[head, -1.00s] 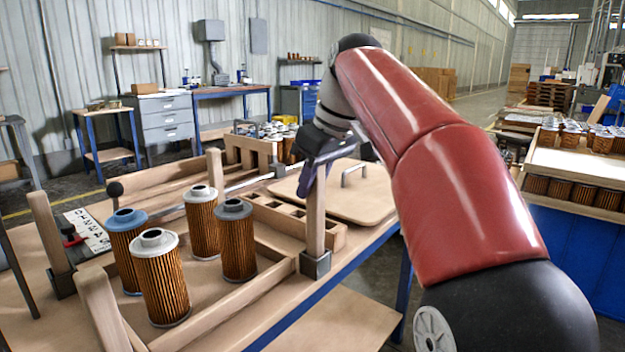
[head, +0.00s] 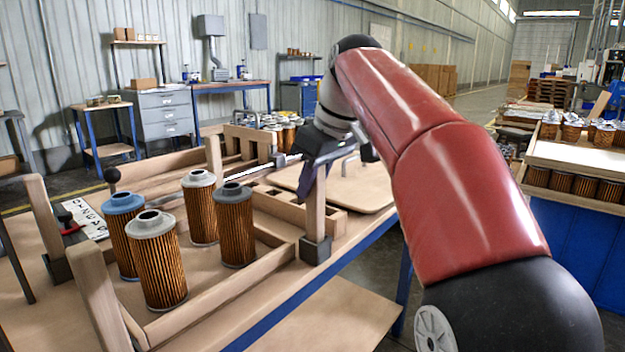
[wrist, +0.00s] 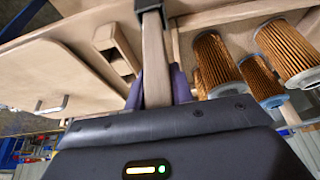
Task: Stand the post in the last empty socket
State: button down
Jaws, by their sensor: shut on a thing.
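My gripper (head: 318,168) is shut on a light wooden post (head: 315,212), which is upright. The post's lower end meets a dark square socket (head: 316,250) at the tray frame's near right corner. It appears to be inside the socket; how deep is hidden. The wrist view also shows the post (wrist: 154,60) between the fingers, running to the dark socket (wrist: 148,5). Other posts stand at the left (head: 43,215), the near corner (head: 98,298) and the back (head: 214,160).
Several pleated filters stand inside the frame, the grey-capped one (head: 235,225) nearest the held post. A slotted wooden block (head: 285,205) and a flat board with a metal handle (head: 370,190) lie close behind. The table edge (head: 345,255) is just right of the socket.

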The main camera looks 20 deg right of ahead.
jog(key=shift+f, duration=0.2)
jog(key=c, duration=1.1)
grip_release()
jog(key=p+v, duration=0.2)
jog(key=v, duration=0.6)
jog(key=shift+w+p, duration=0.1)
jog(key=shift+p, duration=0.2)
